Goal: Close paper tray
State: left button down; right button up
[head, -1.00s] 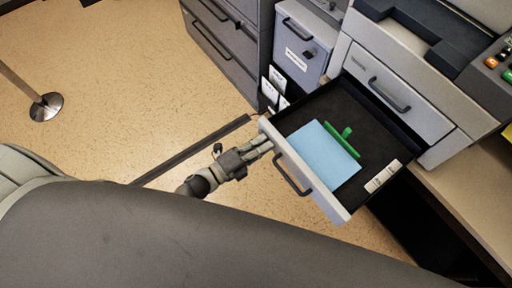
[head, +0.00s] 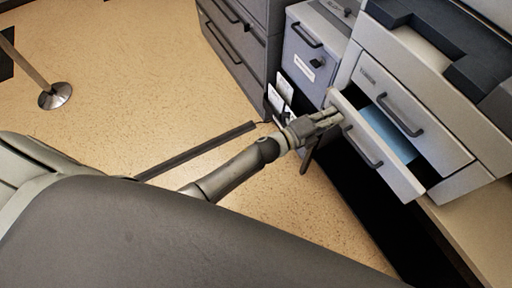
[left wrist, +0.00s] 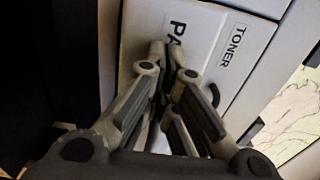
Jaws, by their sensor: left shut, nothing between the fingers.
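The paper tray (head: 405,178) is a pale-fronted drawer with a dark handle, low in the grey printer, in the head view. Blue paper (head: 388,132) shows inside through the gap. My left gripper (head: 338,116) is shut and empty, its fingertips at the left end of the tray front; I cannot tell for sure if they touch. In the left wrist view the shut fingers (left wrist: 172,62) are in front of a white panel (left wrist: 205,40) with a TONER label. My right gripper is not in view.
Another drawer (head: 440,135) with a dark handle is above the tray and looks shut. Grey cabinets (head: 238,48) stand at the left of the printer. A post with a round base (head: 55,96) stands on the open floor at far left.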

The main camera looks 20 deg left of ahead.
pick_arm(q)
jog(key=b+x, duration=0.3)
jog(key=x, duration=0.4)
jog(key=shift+w+d, duration=0.35)
jog(key=shift+w, duration=0.05)
jog(key=shift+r, duration=0.3)
